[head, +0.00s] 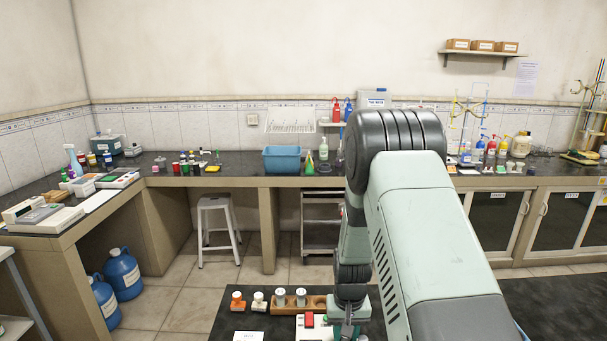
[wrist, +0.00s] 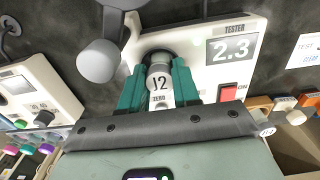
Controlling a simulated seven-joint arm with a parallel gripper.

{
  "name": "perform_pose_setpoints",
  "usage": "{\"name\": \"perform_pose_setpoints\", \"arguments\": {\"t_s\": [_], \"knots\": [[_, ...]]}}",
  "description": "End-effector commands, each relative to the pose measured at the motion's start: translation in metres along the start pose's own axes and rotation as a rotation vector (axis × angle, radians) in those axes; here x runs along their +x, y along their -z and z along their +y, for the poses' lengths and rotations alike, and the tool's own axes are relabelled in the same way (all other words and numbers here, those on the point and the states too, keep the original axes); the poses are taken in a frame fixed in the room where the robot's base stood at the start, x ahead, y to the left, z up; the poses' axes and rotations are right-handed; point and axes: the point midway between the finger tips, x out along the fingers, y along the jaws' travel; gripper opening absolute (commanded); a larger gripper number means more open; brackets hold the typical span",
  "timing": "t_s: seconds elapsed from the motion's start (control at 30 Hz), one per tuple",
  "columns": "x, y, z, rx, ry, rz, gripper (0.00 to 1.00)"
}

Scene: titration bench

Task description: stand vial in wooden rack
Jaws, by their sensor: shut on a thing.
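My gripper (wrist: 158,92) has teal fingers shut on a vial (wrist: 158,84) labelled 12. In the wrist view the vial's far end is at the round dark well of a white tester (wrist: 205,52); I cannot tell how deep it sits. The tester's display reads 2.3. In the head view my gripper (head: 346,328) is low at the bottom, beside the tester (head: 310,334), and the vial is not clearly seen. The wooden rack (head: 318,303) lies just left of my gripper, with light-topped pieces standing in it. Its edge shows at the right in the wrist view (wrist: 262,102).
Orange-topped (head: 237,301) and white-topped (head: 259,301) pieces stand at the rack's left. A red switch (wrist: 228,92) is on the tester. A grey knob-like part (wrist: 98,61) stands close by the vial. Another white instrument (wrist: 40,88) and coloured caps are at left.

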Motion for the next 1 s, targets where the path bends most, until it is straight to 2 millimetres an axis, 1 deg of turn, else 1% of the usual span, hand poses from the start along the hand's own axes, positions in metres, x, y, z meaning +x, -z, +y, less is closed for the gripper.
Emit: {"name": "perform_pose_setpoints", "arguments": {"t_s": [0.23,0.7,1.0], "knots": [[-0.006,0.0,0.0,0.0,0.0,0.001,0.11],[-0.04,0.0,0.0,0.0,0.0,0.001,0.11],[-0.041,0.0,0.0,0.0,0.0,0.0,0.11]]}}
